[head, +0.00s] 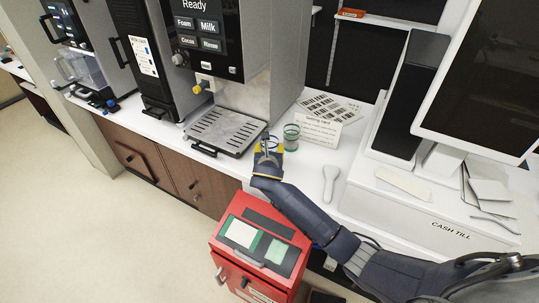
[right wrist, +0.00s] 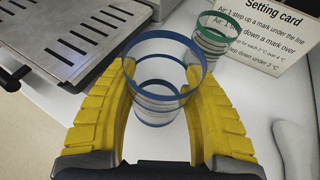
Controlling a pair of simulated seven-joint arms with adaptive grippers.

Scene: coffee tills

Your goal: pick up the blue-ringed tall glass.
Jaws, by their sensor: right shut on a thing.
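The blue-ringed tall glass (right wrist: 163,78) is clear, with a blue ring at its rim and another low down. It stands upright between the yellow fingers of my right gripper (right wrist: 163,105), which are shut on it. In the head view my right gripper (head: 267,148) is on the counter beside the drip tray, and the fingers hide most of the glass. I cannot tell whether the glass still touches the counter. My left gripper is not in view.
A green-ringed glass (head: 291,137) stands close by on the right; it also shows in the right wrist view (right wrist: 215,35). Behind it is a setting card (head: 318,131). The drip tray (head: 226,131) is to the left. A white scanner (head: 330,182) and cash till (head: 430,215) are right.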

